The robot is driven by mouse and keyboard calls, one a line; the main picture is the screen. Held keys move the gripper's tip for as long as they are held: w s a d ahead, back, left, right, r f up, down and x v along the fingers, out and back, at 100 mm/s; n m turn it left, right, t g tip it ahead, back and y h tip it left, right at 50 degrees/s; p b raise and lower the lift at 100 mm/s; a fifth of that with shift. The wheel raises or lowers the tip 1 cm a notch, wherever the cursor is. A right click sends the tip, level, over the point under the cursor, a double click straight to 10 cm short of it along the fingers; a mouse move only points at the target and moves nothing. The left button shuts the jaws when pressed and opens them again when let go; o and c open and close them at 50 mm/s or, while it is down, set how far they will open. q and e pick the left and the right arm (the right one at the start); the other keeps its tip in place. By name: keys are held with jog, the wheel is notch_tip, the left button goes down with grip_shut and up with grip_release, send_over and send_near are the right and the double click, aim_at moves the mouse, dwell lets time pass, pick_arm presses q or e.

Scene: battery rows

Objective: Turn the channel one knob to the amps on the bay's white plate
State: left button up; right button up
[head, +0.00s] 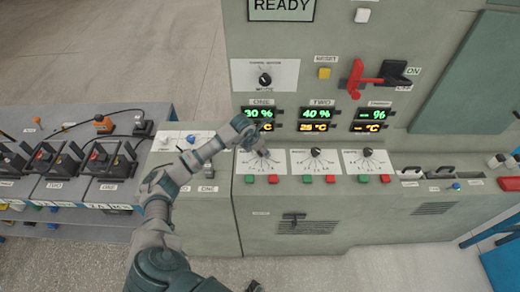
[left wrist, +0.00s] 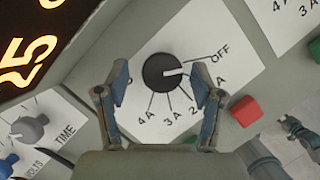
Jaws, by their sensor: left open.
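The channel one knob (left wrist: 163,72) is round and black on a white dial plate (left wrist: 200,95) marked OFF and several amp values. Its white pointer points right in the left wrist view, close to the OFF line, between OFF and the nearest amp mark. My left gripper (head: 258,150) is over this dial in the head view. In the left wrist view its open fingers (left wrist: 162,100) stand either side of the lower dial, apart from the knob. The bay marked ONE (head: 108,187) has a small white plate (head: 105,206) on its front; its writing is too small to read surely.
Channel two's dial (head: 316,161) and a third dial (head: 367,160) stand to the right. A red button (left wrist: 246,111) and a green one sit close below the channel one dial. Lit displays (head: 315,120) are above. A red lever (head: 362,80) is at upper right.

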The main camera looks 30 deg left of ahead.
pick_arm(q)
jog(key=shift+d, duration=0.1)
jog(key=c, duration=1.1)
pick_arm(e)
jog(key=shift+s+d+f, duration=0.1)
jog(key=shift+s, duration=0.1)
pick_arm(q)
jog(key=m+b, duration=0.1)
jog(key=m, duration=0.1)
jog(key=m+h+b, duration=0.1)
jog(key=m, duration=0.1)
jog(key=m+h+b, duration=0.1)
jog(key=shift+w+a+m+g, duration=0.15)
jog(key=shift+a+m+g, duration=0.1)
jog(key=shift+m+g, duration=0.15)
jog(key=m+g+h+b, duration=0.1)
jog(key=m+b, duration=0.1)
jog(key=m, duration=0.2)
jog(key=shift+w+r+m, duration=0.1)
jog(key=shift+m, duration=0.2)
jog(key=shift+r+m+g+b, duration=0.1)
jog(key=shift+m+g+b, duration=0.45)
jog(key=shift+m, duration=0.15)
pick_arm(e)
jog(key=w+a+r, duration=0.1)
jog(key=w+r, duration=0.8)
jog(key=r, duration=0.3)
jog(key=shift+w+a+r+t, duration=0.15)
jog(key=shift+w+a+t, duration=0.1)
jog(key=shift+t, duration=0.05)
